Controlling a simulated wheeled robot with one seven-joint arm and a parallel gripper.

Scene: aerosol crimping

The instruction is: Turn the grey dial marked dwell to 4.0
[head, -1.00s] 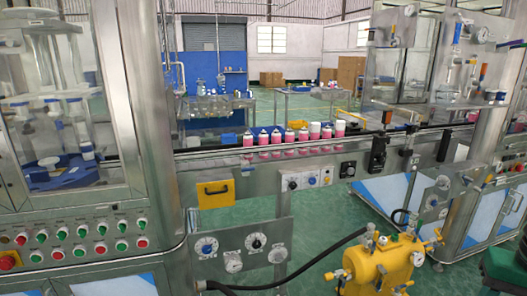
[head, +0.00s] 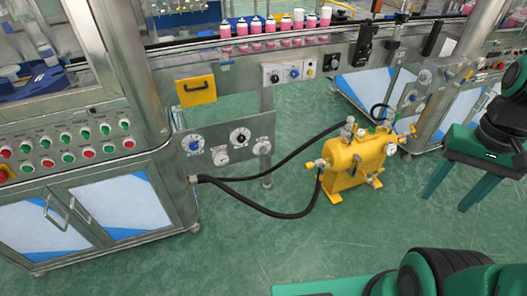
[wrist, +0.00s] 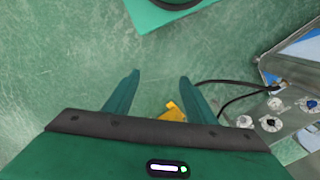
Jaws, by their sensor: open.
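A metal plate (head: 205,137) on the machine's side, below the conveyor, carries several round dials: one with a blue knob (head: 194,144), one with a black knob (head: 240,137) and two pale grey ones, at left (head: 220,156) and at right (head: 262,147). Their markings are too small to read, so I cannot tell which is dwell or its setting. My gripper (head: 446,202) is at the right of the head view, well away from the plate. In the wrist view, my gripper (wrist: 160,77) is open and empty, with the dials at the right edge.
A yellow pressure tank (head: 352,162) stands on the green floor between my gripper and the plate. A black hose (head: 255,205) runs from it to the cabinet (head: 105,210). Pink cans (head: 270,27) line the conveyor.

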